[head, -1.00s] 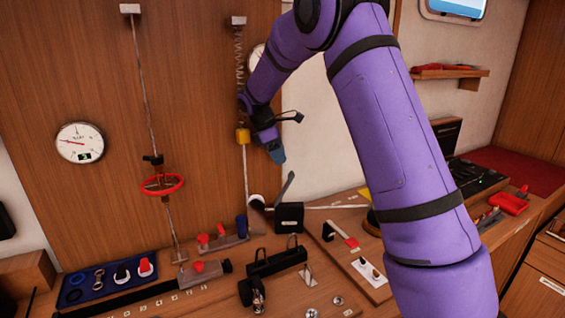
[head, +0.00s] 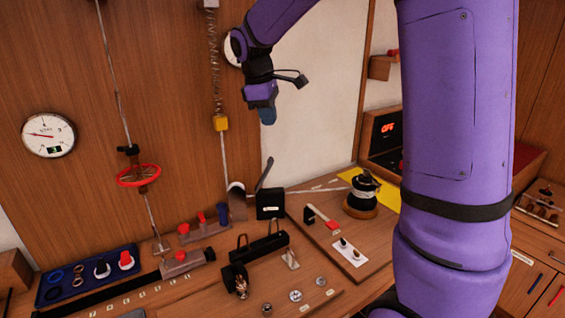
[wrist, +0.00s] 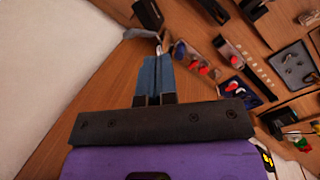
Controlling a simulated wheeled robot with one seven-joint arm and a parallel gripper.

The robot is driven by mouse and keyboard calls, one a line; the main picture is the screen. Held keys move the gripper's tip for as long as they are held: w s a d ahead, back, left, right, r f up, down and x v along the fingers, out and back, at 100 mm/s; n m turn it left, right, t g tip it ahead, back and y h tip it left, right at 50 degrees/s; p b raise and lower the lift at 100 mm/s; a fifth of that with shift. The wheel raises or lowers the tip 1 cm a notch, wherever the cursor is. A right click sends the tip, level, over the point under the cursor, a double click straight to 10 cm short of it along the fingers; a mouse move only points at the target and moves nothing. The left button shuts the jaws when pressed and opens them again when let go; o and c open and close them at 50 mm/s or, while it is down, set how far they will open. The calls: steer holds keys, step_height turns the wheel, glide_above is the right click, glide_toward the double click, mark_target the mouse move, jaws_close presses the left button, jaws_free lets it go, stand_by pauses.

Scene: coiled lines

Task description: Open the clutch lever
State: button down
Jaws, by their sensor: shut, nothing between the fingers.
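The clutch looks like a black box (head: 270,204) at the end of the bench by the wall, with a line running from it to the winch. Its grey lever (head: 264,174) sticks up from the box, tilted to the right. In the wrist view the lever (wrist: 140,33) lies just beyond my fingertips, near the black box (wrist: 147,13). My gripper (head: 267,116) is above the lever, pointing down, apart from it. Its blue fingers (wrist: 156,66) are shut together with nothing between them.
A black winch (head: 362,195) stands right of the clutch. Red-knobbed fittings (head: 185,260) and a black bracket (head: 262,248) stand on the bench in front. A red handwheel (head: 138,176) and a spring line with a yellow block (head: 220,123) run along the wall at left.

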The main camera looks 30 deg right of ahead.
steer(key=s+a+r+m+t+y, duration=0.15)
steer(key=s+m, duration=0.35)
steer(key=s, duration=0.6)
steer(key=s+a+r+m+t+y, duration=0.15)
steer(key=s+m, duration=0.25)
steer(key=s, duration=0.8)
steer(key=w+d+f+m+g+y, duration=0.1)
steer(key=w+d+f+m+y, duration=0.3)
steer(key=w+m, duration=0.35)
steer(key=w+d+f+m+g+y, duration=0.1)
steer(key=w+d+f+m+y, duration=0.3)
steer(key=w+m, duration=0.3)
steer(key=w+d+f+m+t+y, duration=0.2)
steer(key=w+d+f+m+y, duration=0.15)
steer(key=w+d+f, duration=0.35)
steer(key=w+d+f+m+t+y, duration=0.25)
steer(key=d+f+m, duration=0.3)
steer(key=d, duration=0.35)
steer(key=w+r+x, duration=0.1)
steer(key=r+x, duration=0.2)
steer(key=x, duration=1)
steer(key=shift+a+f+h, duration=0.2)
steer(key=shift+f+h, duration=0.2)
steer(key=shift+f, duration=0.15)
